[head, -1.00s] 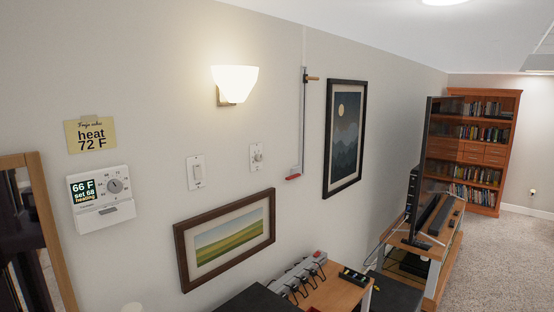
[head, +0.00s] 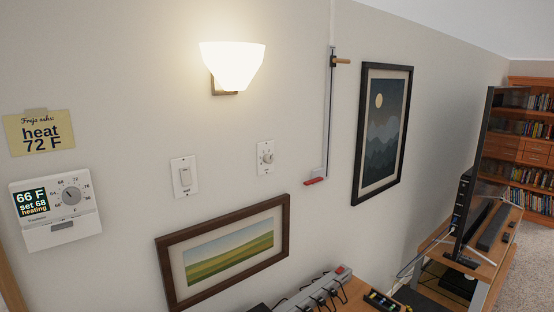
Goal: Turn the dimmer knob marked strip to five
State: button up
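My gripper is not in view.
A glowing wall lamp (head: 231,66) is above the switches. A power strip (head: 322,292) lies on a wooden surface below right. A TV stand (head: 490,245) and bookcase (head: 529,150) stand farther right.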

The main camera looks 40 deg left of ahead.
aim_at(268, 158)
jog(key=u, duration=0.35)
jog(key=i, duration=1)
jog(key=u, duration=0.5)
